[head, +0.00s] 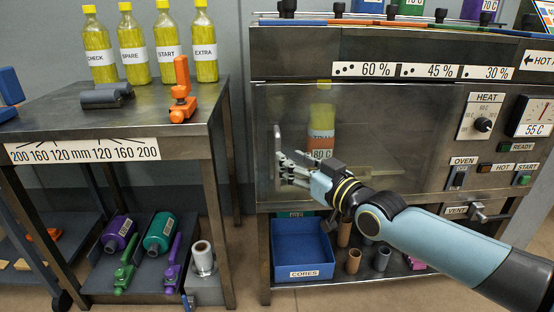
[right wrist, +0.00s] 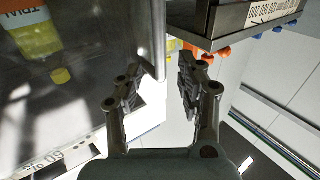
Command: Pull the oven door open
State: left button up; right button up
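The oven door (head: 385,130) is a wide dark glass panel in the steel oven front, and it looks shut. A bottle with a yellow top and orange band (head: 321,122) shows in the glass. A pale upright handle (head: 277,145) is at the door's left edge. My right gripper (head: 284,172) is at the handle's lower part; I cannot tell whether it touches. In the right wrist view its fingers (right wrist: 158,92) are apart, with a narrow upright metal bar (right wrist: 158,42) ahead between them, probably the handle. My left gripper is out of view.
A steel table (head: 130,122) stands left of the oven, carrying several yellow bottles and an orange clamp (head: 182,92). A gap separates table and oven. A blue bin (head: 302,250) and tubes sit below the door. Control switches (head: 459,177) are at the right.

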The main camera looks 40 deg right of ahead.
jog(key=w+b, duration=0.2)
jog(key=w, duration=0.4)
jog(key=shift+f+b, duration=0.1)
jog(key=shift+b, duration=0.3)
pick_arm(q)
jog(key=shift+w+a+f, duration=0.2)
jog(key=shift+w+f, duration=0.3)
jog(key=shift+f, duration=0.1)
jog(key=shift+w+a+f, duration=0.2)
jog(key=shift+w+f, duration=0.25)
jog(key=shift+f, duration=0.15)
pick_arm(e)
jog(key=shift+a, duration=0.1)
grip_shut()
